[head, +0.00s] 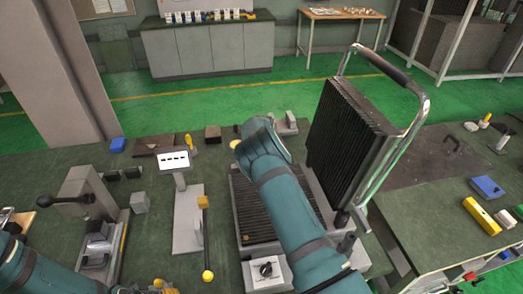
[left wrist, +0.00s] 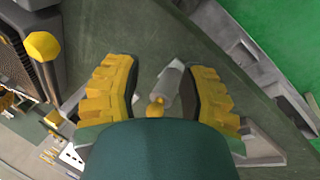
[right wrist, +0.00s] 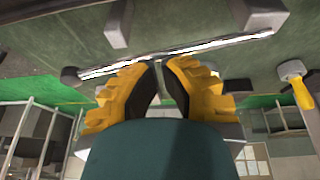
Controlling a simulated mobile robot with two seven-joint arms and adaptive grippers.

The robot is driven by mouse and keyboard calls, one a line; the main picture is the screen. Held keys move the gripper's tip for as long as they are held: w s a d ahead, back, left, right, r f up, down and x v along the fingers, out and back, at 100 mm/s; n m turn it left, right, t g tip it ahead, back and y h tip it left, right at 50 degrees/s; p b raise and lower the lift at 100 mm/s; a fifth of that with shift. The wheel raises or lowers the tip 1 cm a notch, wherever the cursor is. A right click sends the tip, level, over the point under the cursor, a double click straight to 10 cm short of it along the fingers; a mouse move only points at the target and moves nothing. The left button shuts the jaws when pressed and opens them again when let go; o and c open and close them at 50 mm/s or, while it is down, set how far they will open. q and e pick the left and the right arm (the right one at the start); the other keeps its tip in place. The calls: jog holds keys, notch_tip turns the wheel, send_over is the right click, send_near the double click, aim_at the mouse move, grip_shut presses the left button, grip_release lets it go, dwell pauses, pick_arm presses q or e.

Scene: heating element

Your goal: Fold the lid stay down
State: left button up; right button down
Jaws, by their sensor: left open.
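The dark ribbed lid (head: 345,140) stands raised at the back right of a ribbed base (head: 250,205), with a chrome handle (head: 415,130) along its side. I cannot pick out the lid stay for certain; my right arm hides part of the hinge side. My right gripper (head: 262,140) reaches over the base beside the lid. In the right wrist view its fingers (right wrist: 160,72) are close together, near a thin silvery bar (right wrist: 190,48); contact is unclear. My left gripper (left wrist: 160,85) is open, with a grey cylinder with a yellow knob (left wrist: 155,108) visible between its fingers, apparently ungripped.
A white label stand (head: 174,160) and a black lever with a yellow end (head: 206,235) stand left of the base. A clamp-like device (head: 85,200) is farther left. Yellow and blue blocks (head: 482,215) lie at the right. Some bench space between devices is clear.

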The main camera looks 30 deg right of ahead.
pick_arm(q)
notch_tip(320, 180, down, 4)
jog(key=b, duration=0.3)
jog(key=shift+d+r, duration=0.1)
pick_arm(e)
jog(key=shift+d+f+y, duration=0.3)
jog(key=shift+f+y, duration=0.3)
jog(key=shift+f, duration=0.15)
pick_arm(q)
jog(key=shift+w+f+b, duration=0.1)
jog(key=shift+f+b, duration=0.55)
jog(key=shift+b, duration=0.1)
pick_arm(e)
jog(key=shift+f, duration=0.1)
pick_arm(q)
jog(key=shift+r, duration=0.1)
